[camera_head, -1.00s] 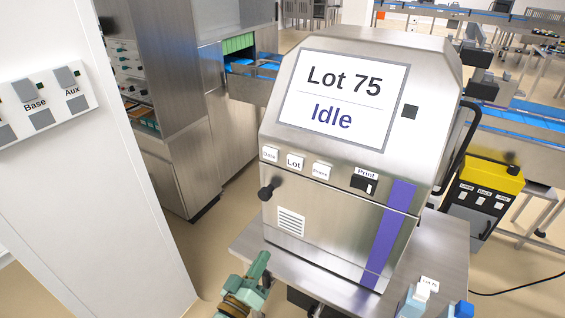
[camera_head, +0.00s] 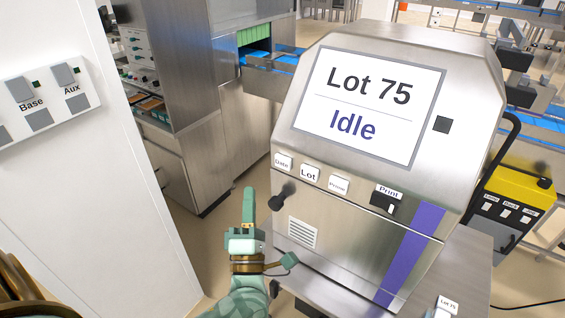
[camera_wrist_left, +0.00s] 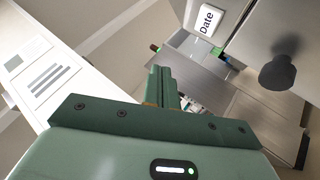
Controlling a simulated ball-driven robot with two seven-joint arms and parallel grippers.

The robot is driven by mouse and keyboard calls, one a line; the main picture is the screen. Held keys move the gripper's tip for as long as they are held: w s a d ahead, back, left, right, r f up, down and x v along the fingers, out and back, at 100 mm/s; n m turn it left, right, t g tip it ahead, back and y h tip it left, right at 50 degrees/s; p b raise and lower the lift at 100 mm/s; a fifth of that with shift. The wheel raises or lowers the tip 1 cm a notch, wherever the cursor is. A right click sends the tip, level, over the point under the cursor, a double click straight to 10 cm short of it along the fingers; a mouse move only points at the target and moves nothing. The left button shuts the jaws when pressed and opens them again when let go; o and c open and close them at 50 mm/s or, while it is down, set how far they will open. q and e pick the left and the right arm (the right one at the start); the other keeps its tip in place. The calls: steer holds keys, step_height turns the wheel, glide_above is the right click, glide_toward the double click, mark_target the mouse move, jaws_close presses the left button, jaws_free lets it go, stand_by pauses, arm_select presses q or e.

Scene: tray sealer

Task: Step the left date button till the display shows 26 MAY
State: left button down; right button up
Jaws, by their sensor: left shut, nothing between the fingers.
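The coding machine's display (camera_head: 367,105) reads "Lot 75" above "Idle". Below it sits a row of white buttons: the Date button (camera_head: 282,161) at the left, then the Lot button (camera_head: 310,173) and a third one (camera_head: 339,185). My right gripper is not in view.
A black knob (camera_head: 282,195) sticks out below the Date button, close to my left gripper. A black Print switch (camera_head: 384,203) is to the right. A white wall panel (camera_head: 45,95) with Base and Aux buttons stands at the left.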

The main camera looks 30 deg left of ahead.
arm_select(q)
steer(key=b, duration=0.2)
glide_toward(278, 158)
step_height(278, 158, up, 3)
steer(key=w+a, duration=0.1)
steer(key=a, duration=0.2)
steer(key=shift+w+d+r+b, duration=0.1)
steer(key=shift+w+b, duration=0.05)
steer(key=shift+w, duration=0.35)
steer(key=shift+w+d+r+b, duration=0.1)
steer(key=shift+w+b, duration=0.05)
steer(key=shift+w, duration=0.35)
steer(key=shift+f, duration=0.1)
stand_by(0.8)
steer(key=shift+w, duration=0.4)
steer(key=shift+w, duration=0.5)
stand_by(0.6)
steer(key=shift+s, duration=0.1)
steer(key=shift+s+p, duration=0.35)
steer(key=shift+s, duration=0.5)
